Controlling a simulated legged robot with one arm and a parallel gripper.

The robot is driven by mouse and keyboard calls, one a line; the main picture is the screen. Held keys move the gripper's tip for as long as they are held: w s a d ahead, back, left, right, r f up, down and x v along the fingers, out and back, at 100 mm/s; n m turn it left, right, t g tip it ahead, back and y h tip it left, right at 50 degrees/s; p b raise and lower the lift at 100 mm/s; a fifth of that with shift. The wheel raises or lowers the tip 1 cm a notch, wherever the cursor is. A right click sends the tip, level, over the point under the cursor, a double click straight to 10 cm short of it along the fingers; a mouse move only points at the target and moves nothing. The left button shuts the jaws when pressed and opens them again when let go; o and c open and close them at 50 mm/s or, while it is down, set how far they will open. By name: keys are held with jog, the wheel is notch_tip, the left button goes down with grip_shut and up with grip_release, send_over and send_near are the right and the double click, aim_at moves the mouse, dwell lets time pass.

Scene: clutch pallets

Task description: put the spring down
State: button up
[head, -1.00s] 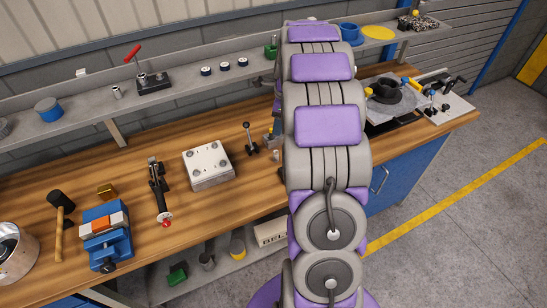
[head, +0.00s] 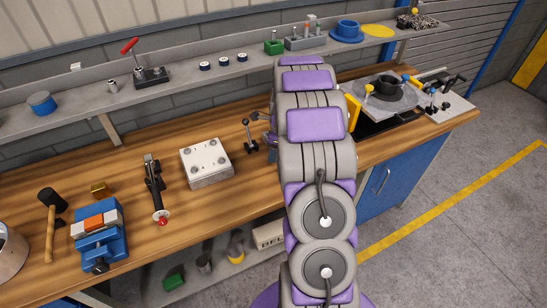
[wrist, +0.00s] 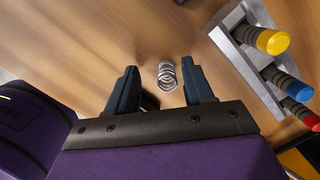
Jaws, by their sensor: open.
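The spring (wrist: 167,75) is a small silver coil, seen in the wrist view against the wooden bench top (wrist: 110,45). It lies between my gripper's (wrist: 160,68) two dark fingers, with a visible gap on the left and a narrower one by the right finger. The fingers are apart and not closed on it. I cannot tell for sure whether its base touches the wood. In the head view, my gripper (head: 268,128) shows partly at the left of my arm, low over the bench; the spring cannot be made out there.
A metal rack with yellow, blue and red handles (wrist: 272,41) stands close on the right in the wrist view. A small lever (head: 250,135) and a metal block (head: 206,163) are left of my gripper. A shelf (head: 190,80) runs behind.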

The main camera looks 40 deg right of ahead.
jog(key=shift+w+d+f, duration=0.1)
jog(key=shift+d+f, duration=0.1)
jog(key=shift+f, duration=0.55)
jog(key=shift+d+f, duration=0.2)
jog(key=shift+d, duration=0.45)
jog(key=shift+a+r, duration=0.2)
jog(key=shift+a, duration=0.55)
jog(key=c, duration=0.6)
jog(key=shift+d, duration=0.1)
jog(key=c, duration=0.3)
jog(key=shift+d+f, duration=0.1)
jog(key=shift+d, duration=0.25)
grip_shut()
